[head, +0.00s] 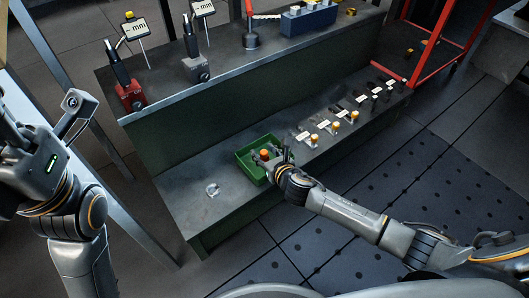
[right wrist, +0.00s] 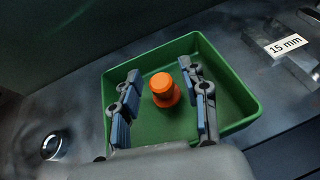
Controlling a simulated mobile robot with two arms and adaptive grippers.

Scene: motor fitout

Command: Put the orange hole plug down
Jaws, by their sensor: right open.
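The orange hole plug (right wrist: 163,90) stands upright inside a green tray (right wrist: 235,85), near the middle of its floor. In the head view the orange plug (head: 264,154) shows as a small orange spot in the green tray (head: 245,169) on the lower bench shelf. My right gripper (right wrist: 160,76) is open, with one finger on each side of the plug. A gap shows between the plug and both fingers. In the head view my right gripper (head: 272,156) reaches into the tray from the right. My left arm is at the left edge; its fingers do not show.
A small round metal item (head: 212,189) lies on the shelf left of the tray. Several plugs with size labels (head: 323,125) stand in a row to the right. Tools and gauges stand on the upper shelf (head: 225,78). A red frame (head: 430,60) is at the back right.

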